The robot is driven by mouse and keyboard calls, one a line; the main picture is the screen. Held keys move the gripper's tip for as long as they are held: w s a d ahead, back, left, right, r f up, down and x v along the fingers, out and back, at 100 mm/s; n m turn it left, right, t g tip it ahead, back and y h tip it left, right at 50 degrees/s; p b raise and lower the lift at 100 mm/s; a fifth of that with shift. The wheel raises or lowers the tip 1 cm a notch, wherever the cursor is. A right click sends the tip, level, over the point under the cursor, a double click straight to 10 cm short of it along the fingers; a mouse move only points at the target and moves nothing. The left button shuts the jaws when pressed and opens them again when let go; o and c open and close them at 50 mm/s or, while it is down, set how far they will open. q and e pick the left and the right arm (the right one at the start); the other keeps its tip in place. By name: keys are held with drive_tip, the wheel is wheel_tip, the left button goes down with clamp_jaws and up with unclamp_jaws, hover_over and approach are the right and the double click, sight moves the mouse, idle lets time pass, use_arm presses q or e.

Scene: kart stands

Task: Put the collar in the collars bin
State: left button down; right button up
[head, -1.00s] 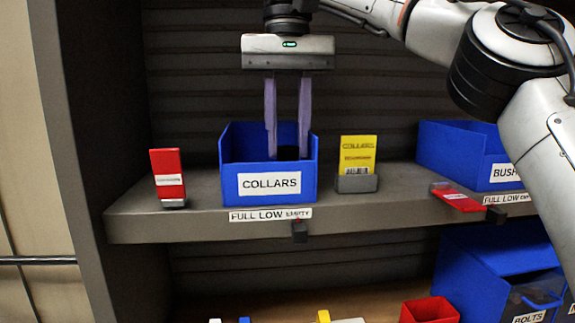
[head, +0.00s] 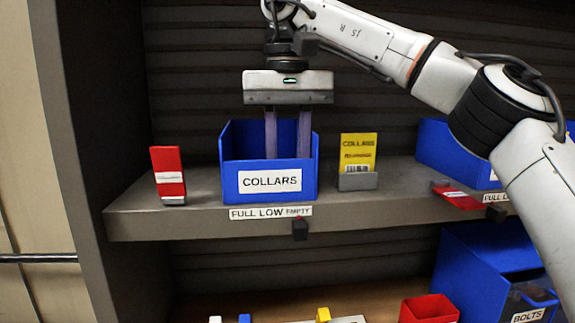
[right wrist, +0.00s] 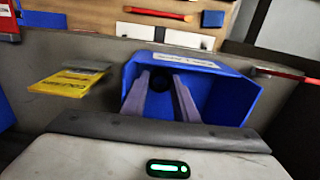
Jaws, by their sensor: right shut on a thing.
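The blue collars bin (head: 228,178), labelled COLLARS, stands on the grey shelf. My right gripper (head: 288,150) points straight down into it, with its fingertips hidden behind the bin's front wall. In the right wrist view the bin (right wrist: 230,98) surrounds the two fingers of my right gripper (right wrist: 165,84). A small dark thing, likely the collar (right wrist: 160,82), shows between the fingertips, and the gripper is shut on it inside the bin. My left gripper does not show.
A red card (head: 168,172) stands left of the bin and a yellow card (head: 358,150) in a holder right of it. A blue bin (head: 440,150) stands farther right with a red card (head: 458,199) lying before it. A red box (head: 430,309) is below.

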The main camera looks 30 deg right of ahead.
drive_tip(key=shift+f, duration=0.1)
drive_tip(key=o, duration=0.8)
drive_tip(key=shift+r, duration=3.85)
